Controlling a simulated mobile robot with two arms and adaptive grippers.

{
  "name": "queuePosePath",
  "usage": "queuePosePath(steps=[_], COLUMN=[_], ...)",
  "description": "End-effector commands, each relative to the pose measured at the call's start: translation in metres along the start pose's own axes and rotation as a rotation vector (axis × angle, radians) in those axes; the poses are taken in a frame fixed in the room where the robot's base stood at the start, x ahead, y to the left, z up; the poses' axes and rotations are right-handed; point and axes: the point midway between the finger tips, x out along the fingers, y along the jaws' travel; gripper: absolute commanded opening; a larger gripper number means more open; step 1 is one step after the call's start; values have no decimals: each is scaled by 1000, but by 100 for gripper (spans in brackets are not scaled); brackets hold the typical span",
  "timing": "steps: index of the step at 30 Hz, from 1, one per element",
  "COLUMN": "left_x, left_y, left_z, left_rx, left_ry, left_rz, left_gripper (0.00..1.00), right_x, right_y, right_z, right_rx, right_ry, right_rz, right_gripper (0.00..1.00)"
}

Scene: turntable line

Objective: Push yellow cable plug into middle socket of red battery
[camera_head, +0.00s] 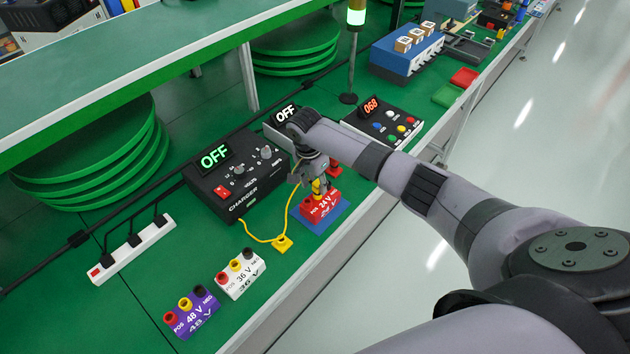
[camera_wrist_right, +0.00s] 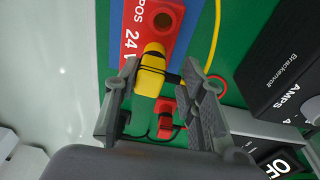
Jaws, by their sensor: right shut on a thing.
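The red 24 V battery (camera_head: 323,207) stands on a blue mat (camera_head: 331,224) at the bench's front edge. My right gripper (camera_head: 317,180) is above it, pointing down, with its fingers shut on the yellow cable plug (camera_head: 317,187). In the right wrist view, the plug (camera_wrist_right: 151,74) sits between the fingertips, over the middle of the battery (camera_wrist_right: 131,48). The POS socket (camera_wrist_right: 163,19) shows empty; the plug and fingers cover the middle socket. I cannot tell how deep the plug sits. The yellow cable (camera_head: 290,213) hangs loosely to the left. My left gripper is not in view.
A black charger (camera_head: 237,178) showing OFF stands left of the battery. A yellow block (camera_head: 282,244) sits by the cable. White 36 V (camera_head: 240,274) and purple 48 V (camera_head: 191,315) batteries stand in front. A red piece (camera_head: 335,168) lies just behind the gripper.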

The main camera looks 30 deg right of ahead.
Motion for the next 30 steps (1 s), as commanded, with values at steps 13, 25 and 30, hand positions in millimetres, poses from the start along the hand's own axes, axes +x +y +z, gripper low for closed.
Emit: queuePosePath(steps=[13, 25, 30], left_x=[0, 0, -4], left_y=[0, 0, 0], left_z=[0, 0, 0], left_rx=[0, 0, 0], left_ry=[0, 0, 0], left_rz=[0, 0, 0], left_gripper=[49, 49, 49], right_x=[0, 0, -4], right_y=[0, 0, 0], right_z=[0, 0, 0], right_rx=[-1, -1, -1], right_ry=[0, 0, 0], right_rz=[-1, -2, -2], right_gripper=[52, 60, 60])
